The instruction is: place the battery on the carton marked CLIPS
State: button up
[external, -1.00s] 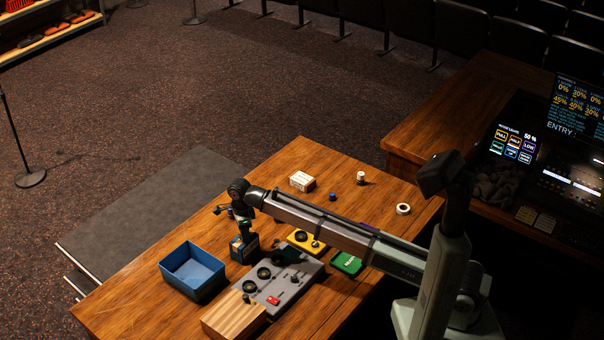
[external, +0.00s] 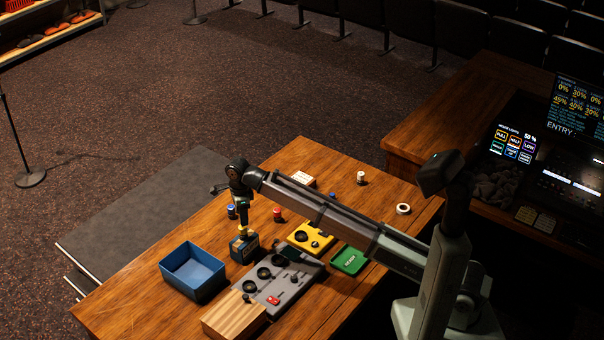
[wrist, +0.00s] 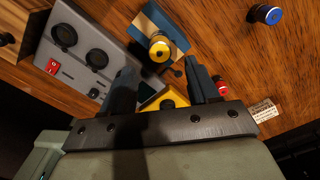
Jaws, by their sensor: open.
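A blue carton with a tan part (external: 245,249) stands on the desk between the blue bin and the control box; I cannot read its marking. The battery (wrist: 160,50), with a yellow end, stands upright on this carton (wrist: 144,22). In the external view the battery's yellow part (external: 243,232) shows on the carton's top. My gripper (external: 242,217) is above it, pointing down. In the wrist view my gripper (wrist: 160,76) is open and empty, its fingers apart, with the battery beyond their tips.
A blue bin (external: 192,272) stands at left and a grey control box (external: 283,288) in front. A yellow box (external: 311,238), green tray (external: 349,260), red-topped cylinder (external: 278,214) and blue-topped cylinder (external: 231,211) are nearby. A white carton (external: 303,178) and tape roll (external: 403,209) lie farther back.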

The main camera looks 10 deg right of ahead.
jog(key=shift+r, duration=1.65)
jog(key=shift+o, duration=0.3)
